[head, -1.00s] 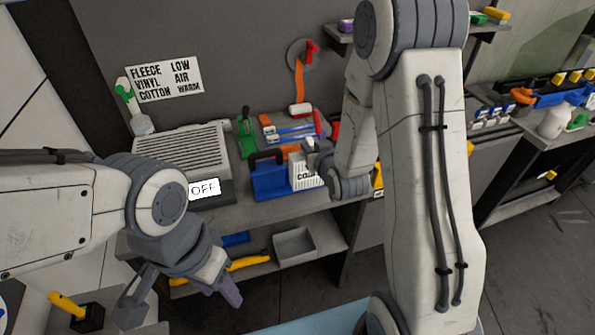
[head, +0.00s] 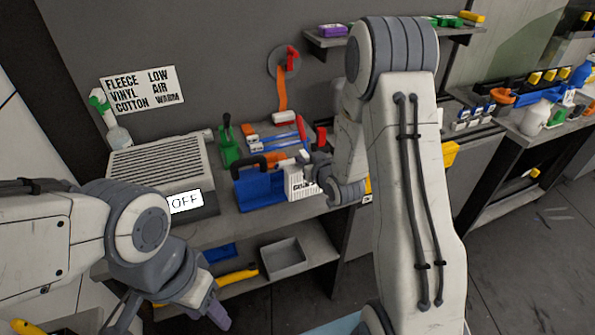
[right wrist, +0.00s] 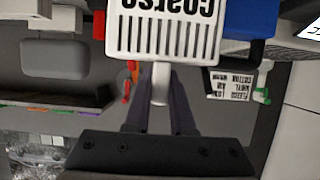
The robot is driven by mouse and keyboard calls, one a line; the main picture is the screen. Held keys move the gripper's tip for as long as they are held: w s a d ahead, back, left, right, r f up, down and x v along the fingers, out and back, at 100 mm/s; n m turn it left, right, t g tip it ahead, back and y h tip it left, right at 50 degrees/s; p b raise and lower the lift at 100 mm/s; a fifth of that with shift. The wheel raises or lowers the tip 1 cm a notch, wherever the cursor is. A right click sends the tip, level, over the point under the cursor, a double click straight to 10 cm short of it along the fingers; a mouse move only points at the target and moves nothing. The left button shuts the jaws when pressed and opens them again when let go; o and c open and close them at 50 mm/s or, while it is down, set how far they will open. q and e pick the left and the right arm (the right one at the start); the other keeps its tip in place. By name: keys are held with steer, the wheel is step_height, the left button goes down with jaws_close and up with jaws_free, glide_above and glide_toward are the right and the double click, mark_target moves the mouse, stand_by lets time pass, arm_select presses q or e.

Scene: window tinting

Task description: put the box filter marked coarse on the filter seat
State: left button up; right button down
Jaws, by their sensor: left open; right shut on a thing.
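The white box filter marked coarse (head: 301,184) has slots and black lettering. It also shows large and upside down in the right wrist view (right wrist: 165,32), with a pale stem towards my gripper. My right gripper (head: 318,172) is shut on it at its right side, above the bench by the blue block (head: 260,190). The right fingers (right wrist: 160,108) show in the wrist view around the stem. Whether the filter touches the blue block, I cannot tell. No part is clearly recognisable as the filter seat. My left gripper (head: 172,316) is open and empty at the lower left.
A grey slatted unit (head: 160,163) with an OFF display (head: 185,202) stands left on the bench. A green-topped spray bottle (head: 112,125) is behind it. A green tool (head: 229,145) and several coloured tools lie behind the blue block. A grey tray (head: 283,258) sits on the lower shelf.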

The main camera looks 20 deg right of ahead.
mark_target(299, 173)
steer(key=shift+w+a+f, duration=0.3)
steer(key=shift+a+f, duration=0.15)
steer(key=shift+a, duration=0.35)
steer(key=shift+f+p, duration=0.65)
steer(key=shift+f, duration=1.5)
steer(key=c, duration=1.2)
jaws_free()
steer(key=shift+f, duration=0.1)
steer(key=o, duration=0.4)
steer(key=shift+o, duration=0.2)
